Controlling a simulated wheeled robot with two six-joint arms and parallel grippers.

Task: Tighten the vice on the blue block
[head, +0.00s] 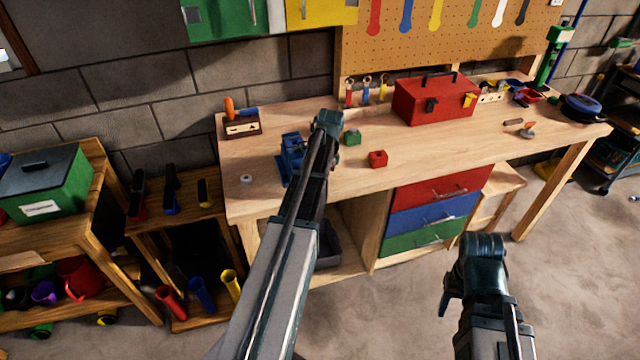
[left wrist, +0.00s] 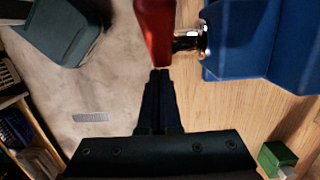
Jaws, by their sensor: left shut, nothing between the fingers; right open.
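The blue vice (head: 292,155) stands near the front left edge of the workbench, partly hidden by my left arm in the head view. In the left wrist view, the blue body of the vice (left wrist: 262,45) fills the top right, with a metal screw (left wrist: 188,40) and red handle (left wrist: 155,32) beside it. My left gripper (left wrist: 160,74) is shut and empty, its fingertips just below the red handle; I cannot tell if they touch. I cannot make out a blue block apart from the vice. My right gripper (head: 448,302) is open, low in front of the bench.
On the workbench (head: 450,150), a green block (head: 352,137) and a red block (head: 377,159) lie right of the vice. A red toolbox (head: 433,100) stands behind them. A wooden holder (head: 242,125) stands at the back left. Bare floor lies around my right arm.

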